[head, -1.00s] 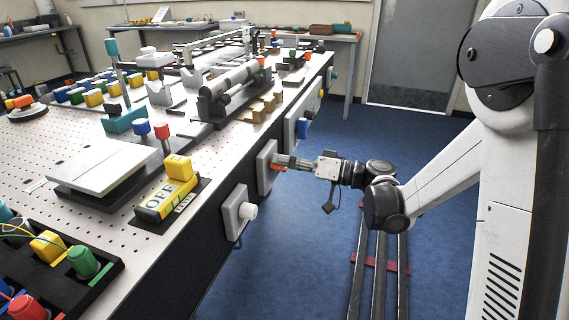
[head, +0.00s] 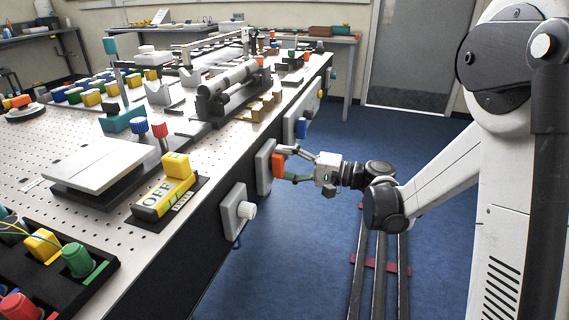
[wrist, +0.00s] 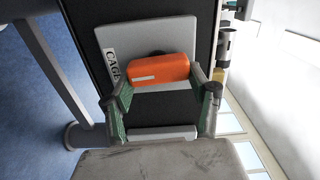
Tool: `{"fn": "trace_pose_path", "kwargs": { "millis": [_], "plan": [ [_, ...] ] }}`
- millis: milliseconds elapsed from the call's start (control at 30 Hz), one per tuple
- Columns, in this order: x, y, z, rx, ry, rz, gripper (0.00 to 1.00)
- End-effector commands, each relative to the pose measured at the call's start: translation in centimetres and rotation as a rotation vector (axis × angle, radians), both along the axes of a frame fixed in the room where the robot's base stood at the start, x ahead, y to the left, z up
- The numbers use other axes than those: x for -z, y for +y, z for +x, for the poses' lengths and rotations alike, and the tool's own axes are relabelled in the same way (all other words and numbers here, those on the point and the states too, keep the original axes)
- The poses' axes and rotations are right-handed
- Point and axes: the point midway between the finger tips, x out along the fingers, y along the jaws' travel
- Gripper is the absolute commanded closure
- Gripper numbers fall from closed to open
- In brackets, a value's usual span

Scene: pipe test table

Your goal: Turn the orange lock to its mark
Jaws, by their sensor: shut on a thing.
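The orange lock (head: 278,165) is a rounded block on a pale plate (head: 263,160) on the table's side. In the head view it stands upright. In the wrist view the lock (wrist: 158,69) lies nearly level across the picture, slightly tilted, with a pale line on its face. My gripper (head: 281,165) is shut on the lock's two ends, one finger above and one below in the head view. In the wrist view my gripper's (wrist: 161,88) fingers flank the lock left and right. I cannot make out the mark.
The plate carries a "CAGE" label (wrist: 112,67). A white knob (head: 246,210) on another plate is nearer along the same side, and a blue handle (head: 302,127) is farther along. The blue floor (head: 285,245) beside the table is open, apart from my rails.

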Motion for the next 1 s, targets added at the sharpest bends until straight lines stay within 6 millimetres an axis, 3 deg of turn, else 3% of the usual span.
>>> {"fn": "trace_pose_path", "kwargs": {
  "millis": [733, 767, 900, 1000],
  "plan": [
    [0.17, 0.01, -0.09, -0.002, 0.077, 0.027, 0.72],
    [0.17, 0.01, -0.09, -0.002, 0.077, 0.027, 0.41],
    [0.14, 0.00, -0.06, -0.001, 0.077, 0.027, 0.25],
    [0.13, 0.00, -0.04, -0.001, 0.077, 0.027, 0.25]
  ]
}}
